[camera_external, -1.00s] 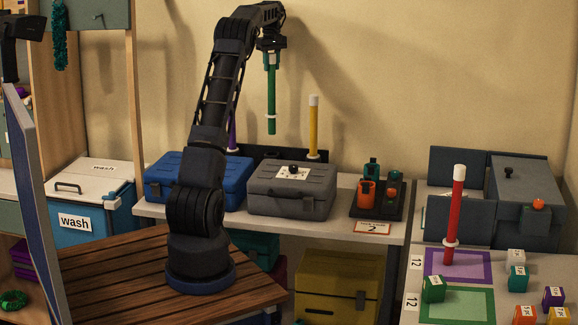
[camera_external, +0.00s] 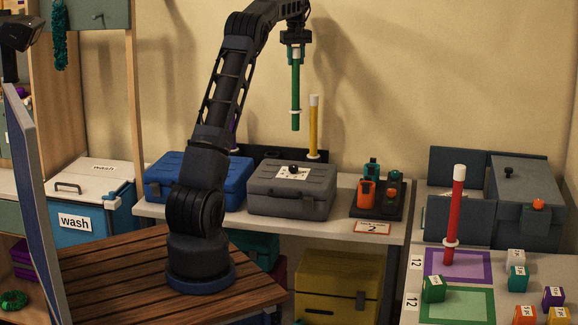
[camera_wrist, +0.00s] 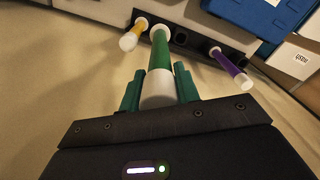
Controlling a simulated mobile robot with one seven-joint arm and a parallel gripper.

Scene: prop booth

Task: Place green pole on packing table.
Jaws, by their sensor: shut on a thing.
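The green pole (camera_external: 295,92) hangs upright from my gripper (camera_external: 296,52), high above the back bench. It has a white cap at the top and a white ring near its lower end. In the wrist view my gripper (camera_wrist: 159,92) has its green fingers shut on the white-capped end of the green pole (camera_wrist: 161,55). The table at the right (camera_external: 405,312), which looks like the packing table, carries a purple mat (camera_external: 479,266) and a green mat (camera_external: 470,304). A red pole (camera_external: 457,205) stands on the purple mat.
A yellow pole (camera_external: 314,125) stands in a dark rack behind the grey case (camera_external: 291,188); a purple pole (camera_wrist: 231,68) is also there. A blue case (camera_external: 170,178) and a dark bottle tray (camera_external: 398,206) share the bench. Several small blocks crowd the right table's front; a green block (camera_external: 433,289) overlaps the mats.

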